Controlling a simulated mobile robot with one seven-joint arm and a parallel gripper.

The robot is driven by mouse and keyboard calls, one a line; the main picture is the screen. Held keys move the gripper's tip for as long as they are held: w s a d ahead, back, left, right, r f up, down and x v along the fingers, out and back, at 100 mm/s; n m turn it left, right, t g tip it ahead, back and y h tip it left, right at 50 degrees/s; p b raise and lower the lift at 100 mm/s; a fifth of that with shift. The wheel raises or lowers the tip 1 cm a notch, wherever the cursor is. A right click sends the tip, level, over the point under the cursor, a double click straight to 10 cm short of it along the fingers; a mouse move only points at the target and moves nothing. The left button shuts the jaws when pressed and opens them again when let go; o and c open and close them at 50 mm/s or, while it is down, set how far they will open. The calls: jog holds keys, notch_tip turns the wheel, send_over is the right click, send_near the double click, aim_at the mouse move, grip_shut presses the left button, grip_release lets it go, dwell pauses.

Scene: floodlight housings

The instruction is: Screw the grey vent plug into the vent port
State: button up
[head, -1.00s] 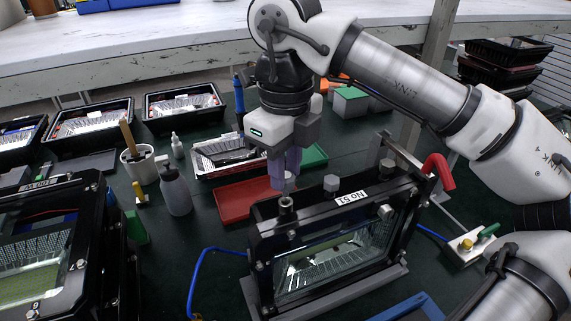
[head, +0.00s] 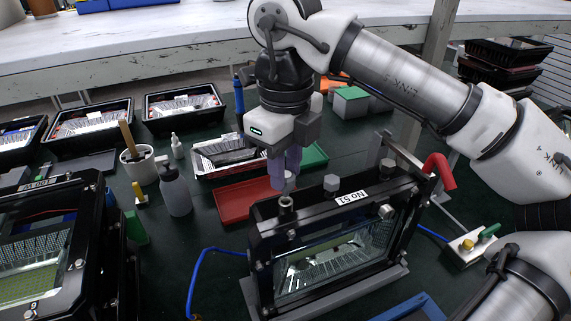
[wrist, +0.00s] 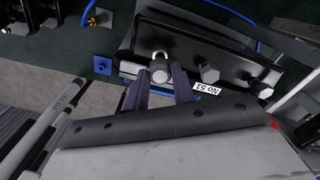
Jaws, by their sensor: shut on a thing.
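The black floodlight housing (head: 262,232), labelled No.51, stands upright in a grey stand. Its vent port (head: 286,204) is a round collar on the left end of the top edge. My gripper (head: 285,178) points down over that end, its purple fingers shut on the grey vent plug (head: 289,183). The plug is just above the port; whether they touch is unclear. In the wrist view the plug (wrist: 159,72) sits between the fingertips (wrist: 158,88) and covers most of the port.
A grey hex fitting (head: 331,183) stands on the same top edge to the right. A red tray (head: 240,203) lies behind the housing. A spray bottle (head: 175,190) stands left, and another housing (head: 100,245) stands at far left. A blue cable (head: 195,275) lies on the bench.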

jog(key=shift+f+b, duration=1.35)
jog(key=shift+f, duration=0.15)
dwell(0.3)
jog(key=o, duration=1.1)
jog(key=shift+c, duration=0.2)
notch_tip(320, 180, up, 14)
jog(key=p, duration=0.1)
